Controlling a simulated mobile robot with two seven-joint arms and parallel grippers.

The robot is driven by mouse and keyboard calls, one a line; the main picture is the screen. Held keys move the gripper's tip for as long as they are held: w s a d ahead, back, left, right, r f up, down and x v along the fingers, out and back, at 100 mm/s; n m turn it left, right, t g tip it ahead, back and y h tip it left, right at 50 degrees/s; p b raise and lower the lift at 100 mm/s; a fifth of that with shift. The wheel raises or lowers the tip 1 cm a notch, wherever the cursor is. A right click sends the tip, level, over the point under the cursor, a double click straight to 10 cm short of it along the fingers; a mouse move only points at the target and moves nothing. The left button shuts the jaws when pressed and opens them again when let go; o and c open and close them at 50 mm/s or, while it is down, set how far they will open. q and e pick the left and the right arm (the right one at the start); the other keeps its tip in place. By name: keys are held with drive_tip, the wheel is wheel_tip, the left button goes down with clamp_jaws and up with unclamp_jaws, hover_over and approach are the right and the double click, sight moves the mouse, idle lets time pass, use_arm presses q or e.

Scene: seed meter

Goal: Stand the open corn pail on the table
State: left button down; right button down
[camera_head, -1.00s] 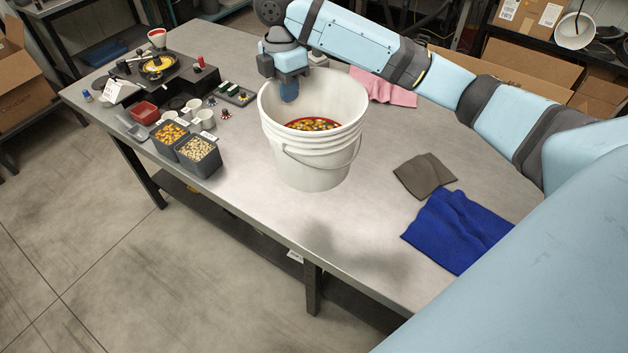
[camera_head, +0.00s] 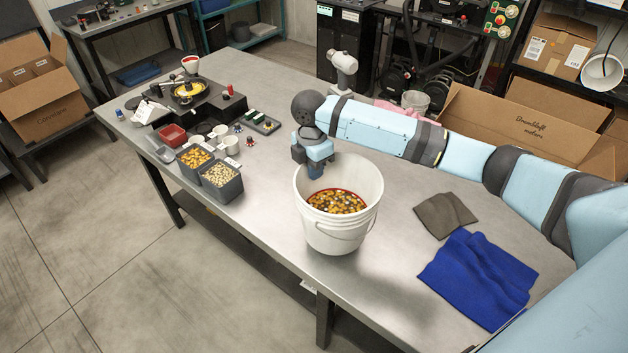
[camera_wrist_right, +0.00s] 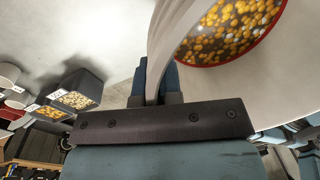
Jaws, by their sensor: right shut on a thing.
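The white corn pail (camera_head: 335,232) is upright and open over the middle of the table (camera_head: 268,235). Yellow and orange corn kernels (camera_head: 336,201) lie inside, with a red ring around them. My right gripper (camera_head: 316,173) is shut on the far-left part of the pail's rim, its fingers pointing down. The right wrist view shows the fingers (camera_wrist_right: 157,82) on either side of the pail's wall (camera_wrist_right: 165,45). The bail hangs on the near side. I cannot tell whether the pail's base touches the table. My left gripper is not in view.
Two grey bins of kernels (camera_head: 222,188), cups, a red tray (camera_head: 173,135) and a black device (camera_head: 205,103) stand to the left. A brown cloth (camera_head: 444,214) and a blue cloth (camera_head: 478,278) lie to the right. Bare table surrounds the pail.

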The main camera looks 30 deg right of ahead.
sight(314, 183)
drive_tip(key=shift+f, duration=2.15)
drive_tip(key=c, duration=1.3)
unclamp_jaws()
drive_tip(key=shift+f, duration=0.15)
drive_tip(key=r, duration=0.4)
drive_tip(key=r+b, duration=0.1)
drive_tip(key=r, duration=0.3)
drive_tip(key=w+r, duration=0.1)
drive_tip(key=r, duration=0.3)
drive_tip(key=shift+a+r, duration=0.1)
